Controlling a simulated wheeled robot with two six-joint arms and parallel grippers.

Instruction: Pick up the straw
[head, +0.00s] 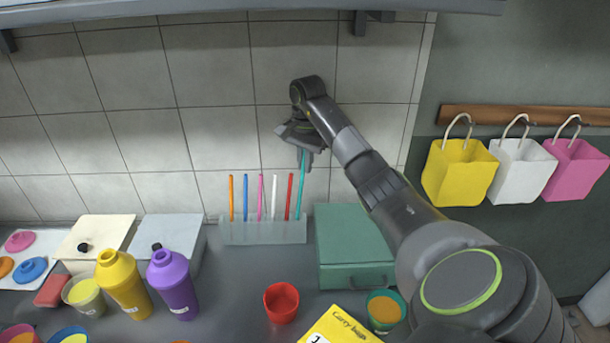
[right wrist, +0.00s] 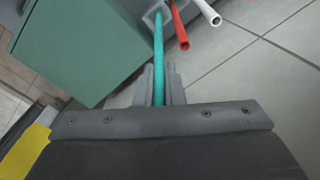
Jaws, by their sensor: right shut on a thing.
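Several coloured straws stand upright in a clear holder (head: 262,231) against the tiled wall: orange, blue, pink, white, red and teal. My right gripper (head: 305,156) is at the teal straw (head: 301,185), the rightmost one, and is shut on its upper part. In the right wrist view the teal straw (right wrist: 159,60) runs between the fingers (right wrist: 160,90), and its lower end still reaches the holder. The red straw (right wrist: 179,25) and the white straw (right wrist: 208,12) stand beside it, apart from the fingers. My left gripper is not in view.
A green box (head: 350,245) stands right of the holder. In front are a red cup (head: 281,301), a teal cup with orange contents (head: 384,310) and a yellow carry-bags pack (head: 340,328). Yellow (head: 122,283) and purple (head: 172,284) bottles stand left. Bags hang at right.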

